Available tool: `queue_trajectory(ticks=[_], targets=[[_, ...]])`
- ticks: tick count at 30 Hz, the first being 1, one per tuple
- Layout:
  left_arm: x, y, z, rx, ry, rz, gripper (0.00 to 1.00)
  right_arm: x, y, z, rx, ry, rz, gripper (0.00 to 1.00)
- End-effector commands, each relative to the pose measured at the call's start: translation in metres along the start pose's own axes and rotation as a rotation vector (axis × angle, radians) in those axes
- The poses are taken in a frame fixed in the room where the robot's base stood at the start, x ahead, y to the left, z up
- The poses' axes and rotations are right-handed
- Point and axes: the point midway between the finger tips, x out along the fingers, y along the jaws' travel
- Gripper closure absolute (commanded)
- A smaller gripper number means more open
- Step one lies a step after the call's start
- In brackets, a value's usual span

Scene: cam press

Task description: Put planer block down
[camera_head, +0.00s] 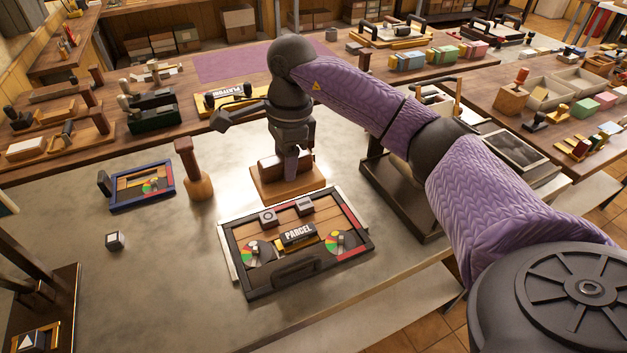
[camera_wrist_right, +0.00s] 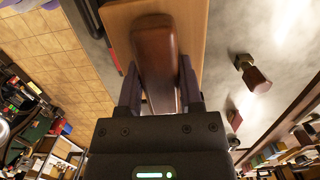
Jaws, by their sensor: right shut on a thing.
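The planer block has a light wooden base (camera_head: 288,188) and a dark brown grip on top. My right gripper (camera_head: 290,172) points down and is shut on this grip. In the right wrist view the rounded brown grip (camera_wrist_right: 155,45) sits between the two fingers, with the orange-tan base (camera_wrist_right: 195,15) beyond. The base is at or close above the grey metal tabletop (camera_head: 150,255); I cannot tell whether it touches. My left gripper is not in view.
A small cube (camera_head: 114,240) lies on otherwise clear metal at left.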

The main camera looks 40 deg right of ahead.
Motion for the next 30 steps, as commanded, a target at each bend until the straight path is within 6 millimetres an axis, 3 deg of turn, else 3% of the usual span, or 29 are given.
queue_trajectory(ticks=[2,6,16,26,27,30], targets=[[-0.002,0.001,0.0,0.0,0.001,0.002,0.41,0.007,0.003,0.002,-0.012,-0.002,0.002,1.0],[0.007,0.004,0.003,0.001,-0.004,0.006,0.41,0.045,0.004,-0.002,-0.014,-0.002,0.004,1.0],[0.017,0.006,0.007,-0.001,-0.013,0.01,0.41,0.099,0.004,-0.009,-0.012,-0.003,0.003,1.0],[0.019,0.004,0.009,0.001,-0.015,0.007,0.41,0.103,0.003,-0.009,-0.013,-0.002,0.0,1.0],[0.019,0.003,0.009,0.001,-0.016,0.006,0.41,0.104,0.003,-0.009,-0.013,-0.002,0.0,0.51],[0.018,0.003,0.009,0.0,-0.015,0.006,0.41,0.103,0.003,-0.009,-0.013,-0.002,0.0,0.3]])
